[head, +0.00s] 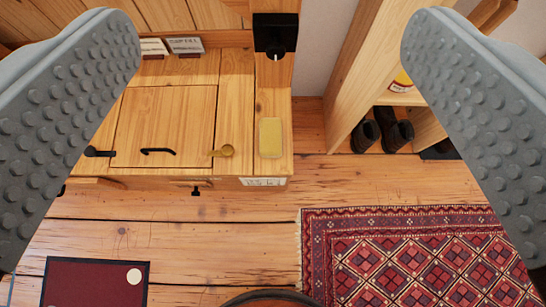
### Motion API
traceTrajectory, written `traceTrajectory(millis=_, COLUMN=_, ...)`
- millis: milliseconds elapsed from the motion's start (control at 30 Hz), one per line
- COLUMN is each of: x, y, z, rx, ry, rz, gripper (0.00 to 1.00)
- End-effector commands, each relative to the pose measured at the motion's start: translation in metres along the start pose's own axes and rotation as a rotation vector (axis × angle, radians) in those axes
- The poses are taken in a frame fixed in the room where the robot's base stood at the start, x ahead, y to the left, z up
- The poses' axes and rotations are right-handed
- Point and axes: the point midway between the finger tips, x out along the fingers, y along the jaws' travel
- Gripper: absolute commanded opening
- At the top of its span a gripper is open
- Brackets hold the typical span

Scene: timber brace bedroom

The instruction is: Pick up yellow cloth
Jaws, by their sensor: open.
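A small yellow cloth (270,138), a flat rectangle, lies on the right end of the wooden cabinet top (165,110) near its front edge. My gripper (270,45) is open, with its two grey studded fingers wide apart at the left and right sides of the view. The cloth shows between the fingers, lower than their tips in the picture. Nothing is held, and the cloth is apart from both fingers.
A brass knob-like item (226,151) and black hooks (158,151) sit left of the cloth. A black fixture (276,34) stands behind it. A shelf with dark boots (394,129) is at right. A patterned rug (415,255) and dark red mat (95,283) lie on the floor.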

Motion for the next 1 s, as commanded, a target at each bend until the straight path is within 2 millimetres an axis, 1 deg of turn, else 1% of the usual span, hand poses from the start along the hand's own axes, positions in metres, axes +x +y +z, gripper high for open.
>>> traceTrajectory(millis=33, x=0.018, y=0.0, z=0.012, rx=0.0, ry=-0.033, rz=0.0, gripper=0.82)
traceTrajectory(millis=100, x=0.04, y=0.0, z=0.028, rx=0.0, ry=-0.071, rz=0.0, gripper=0.82)
traceTrajectory(millis=267, x=0.086, y=0.0, z=0.066, rx=-0.001, ry=-0.154, rz=0.0, gripper=0.82)
traceTrajectory(millis=400, x=0.123, y=0.001, z=0.103, rx=-0.001, ry=-0.227, rz=0.0, gripper=0.82)
traceTrajectory(millis=467, x=0.137, y=0.001, z=0.119, rx=-0.001, ry=-0.258, rz=0.0, gripper=0.82)
traceTrajectory(millis=500, x=0.147, y=0.001, z=0.131, rx=-0.001, ry=-0.28, rz=0.0, gripper=0.82)
traceTrajectory(millis=667, x=0.182, y=0.001, z=0.18, rx=-0.002, ry=-0.363, rz=-0.001, gripper=0.82)
traceTrajectory(millis=800, x=0.209, y=0.001, z=0.226, rx=-0.001, ry=-0.436, rz=-0.002, gripper=0.82)
traceTrajectory(millis=1000, x=0.236, y=0.001, z=0.285, rx=-0.001, ry=-0.527, rz=-0.003, gripper=0.82)
